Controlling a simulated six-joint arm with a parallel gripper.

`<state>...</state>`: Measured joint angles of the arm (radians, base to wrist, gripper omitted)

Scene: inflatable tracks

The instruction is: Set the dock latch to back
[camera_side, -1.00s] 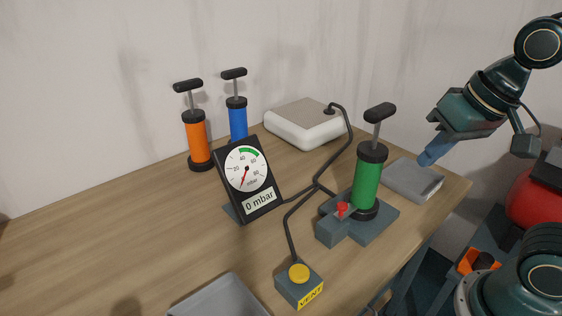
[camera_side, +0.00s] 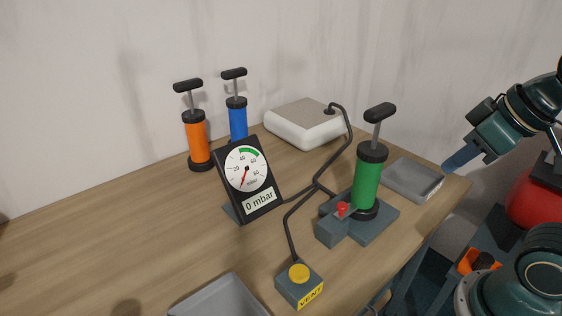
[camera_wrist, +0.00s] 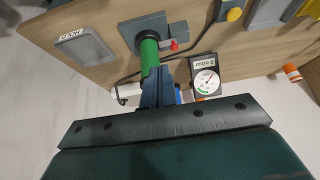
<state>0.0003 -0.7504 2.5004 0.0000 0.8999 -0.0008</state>
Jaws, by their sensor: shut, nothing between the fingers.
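The dock (camera_side: 375,228) is a grey-blue base near the table's right side, with the green pump (camera_side: 367,182) standing upright in it. The dock latch (camera_side: 342,209) has a red knob at the dock's front left, beside the pump's foot. The red knob also shows in the wrist view (camera_wrist: 173,45), next to the dock (camera_wrist: 140,28). My gripper (camera_side: 447,168) is shut and empty, with blue fingers pointing down and left, at the table's right edge, apart from the latch and pump. In the wrist view its fingers (camera_wrist: 158,88) overlap part of the green pump.
A grey tray (camera_side: 435,190) lies right of the pump, near my gripper. A gauge (camera_side: 272,203) reads 0 mbar. A yellow-topped VENT box (camera_side: 299,290), orange pump (camera_side: 196,140), blue pump (camera_side: 237,122), white cushion (camera_side: 295,133) and front tray (camera_side: 185,308) stand around. Black hoses cross the middle.

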